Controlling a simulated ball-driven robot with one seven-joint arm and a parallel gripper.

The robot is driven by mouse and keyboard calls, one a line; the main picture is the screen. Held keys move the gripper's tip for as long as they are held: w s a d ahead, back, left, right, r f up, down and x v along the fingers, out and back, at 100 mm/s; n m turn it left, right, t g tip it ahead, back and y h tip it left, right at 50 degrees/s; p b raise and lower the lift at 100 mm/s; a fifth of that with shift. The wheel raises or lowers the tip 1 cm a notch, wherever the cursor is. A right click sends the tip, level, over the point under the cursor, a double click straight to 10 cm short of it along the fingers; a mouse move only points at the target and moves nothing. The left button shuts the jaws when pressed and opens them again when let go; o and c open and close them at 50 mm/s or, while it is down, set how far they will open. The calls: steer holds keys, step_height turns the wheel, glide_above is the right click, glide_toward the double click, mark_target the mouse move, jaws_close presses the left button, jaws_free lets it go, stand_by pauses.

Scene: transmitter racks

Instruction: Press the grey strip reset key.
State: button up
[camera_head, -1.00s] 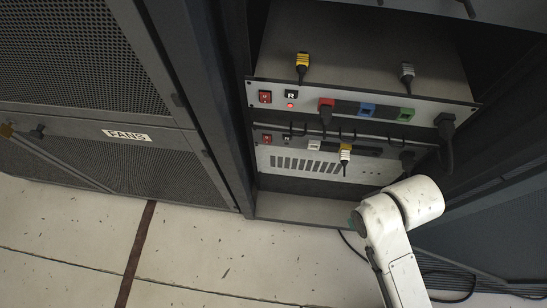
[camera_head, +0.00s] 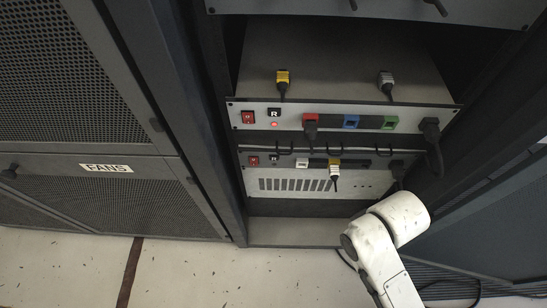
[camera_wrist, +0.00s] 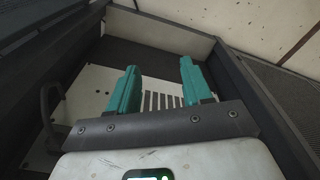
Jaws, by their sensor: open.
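The upper grey strip (camera_head: 340,118) is the front of a rack unit. Near its left end is a black key marked R (camera_head: 274,113), with a lit red lamp under it and a red rocker switch (camera_head: 248,117) to its left. A lower strip (camera_head: 365,162) also has a red switch (camera_head: 253,160) and a small dark key (camera_head: 274,160). In the wrist view my gripper (camera_wrist: 159,66) has its teal fingers apart with nothing between them. It faces a pale slotted panel (camera_wrist: 155,100). The wrist view shows neither key clearly. In the head view my fingers are hidden.
Red (camera_head: 310,120), blue (camera_head: 351,121) and green (camera_head: 390,122) sockets line the upper strip. A black plug and cable (camera_head: 432,140) hang at its right end. Dark handles cross the lower unit's top. Rack posts border the bay; open floor (camera_head: 220,275) lies in front.

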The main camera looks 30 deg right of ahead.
jaws_close()
stand_by(1.4)
